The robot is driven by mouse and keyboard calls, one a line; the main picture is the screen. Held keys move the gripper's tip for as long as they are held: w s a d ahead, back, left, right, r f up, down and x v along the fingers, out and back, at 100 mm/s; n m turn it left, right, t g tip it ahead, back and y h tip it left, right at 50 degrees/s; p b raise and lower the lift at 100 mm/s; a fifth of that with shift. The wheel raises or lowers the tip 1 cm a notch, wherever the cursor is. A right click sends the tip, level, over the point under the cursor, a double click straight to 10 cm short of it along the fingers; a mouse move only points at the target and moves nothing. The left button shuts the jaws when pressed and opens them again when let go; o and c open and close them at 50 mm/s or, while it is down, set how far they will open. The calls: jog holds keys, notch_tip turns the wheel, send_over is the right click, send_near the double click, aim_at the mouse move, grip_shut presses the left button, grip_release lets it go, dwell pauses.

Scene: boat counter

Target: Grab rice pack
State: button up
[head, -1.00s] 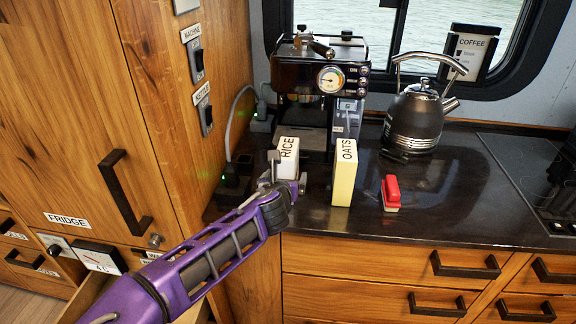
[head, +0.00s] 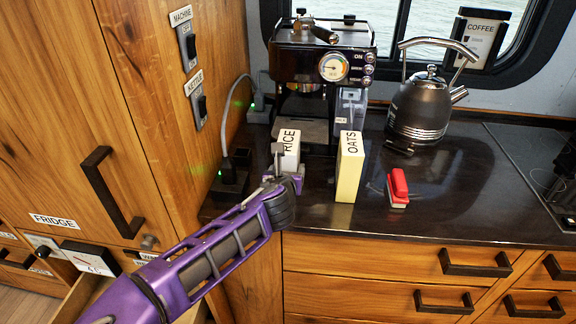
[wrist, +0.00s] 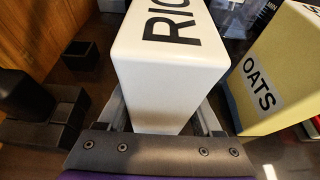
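The rice pack (head: 289,152) is a white box marked RICE, upright on the dark counter in front of the coffee machine. In the wrist view the rice pack (wrist: 165,75) fills the middle. My gripper (head: 286,170) is at the pack's near side, low over the counter's front. In the wrist view my gripper (wrist: 165,115) has one finger on each side of the pack's lower part. It looks open, with narrow gaps beside the pack. The fingertips are hidden by the pack.
A yellow and white oats pack (head: 349,168) stands close on the right. A red-topped item (head: 398,187) lies farther right. The coffee machine (head: 322,75) stands behind, the kettle (head: 418,108) back right. A wooden cabinet (head: 110,90) and a plug block (head: 232,175) bound the left.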

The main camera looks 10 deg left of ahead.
grip_shut()
jog(key=shift+r, duration=0.1)
